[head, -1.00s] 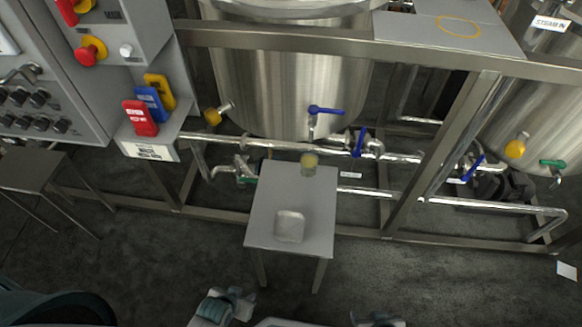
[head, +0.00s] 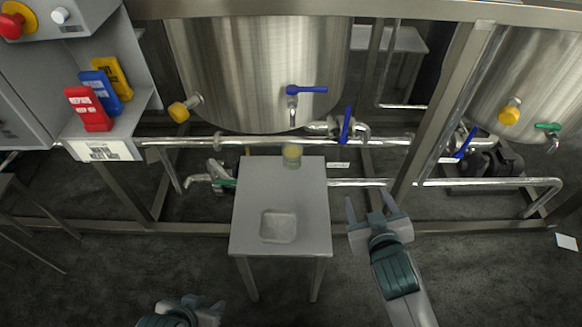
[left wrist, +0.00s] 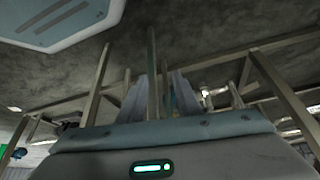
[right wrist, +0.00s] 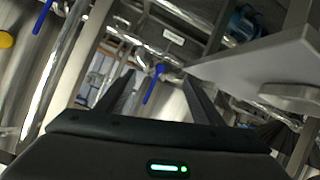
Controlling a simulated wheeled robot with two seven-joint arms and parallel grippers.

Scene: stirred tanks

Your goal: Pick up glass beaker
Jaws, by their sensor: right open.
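The glass beaker (head: 292,155), with yellowish contents, stands upright at the back of a small grey table (head: 250,205), below the tank's tap. My right gripper (head: 375,205) is open and empty, to the right of the table and apart from the beaker. In the right wrist view its two fingers (right wrist: 155,90) stand apart with nothing between them.
A steel tank (head: 255,70) with a blue-handled tap (head: 305,90) stands behind. Steel pipes (head: 260,142) and a frame post (head: 440,110) lie close by. A control box with coloured tags (head: 90,108) is at left.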

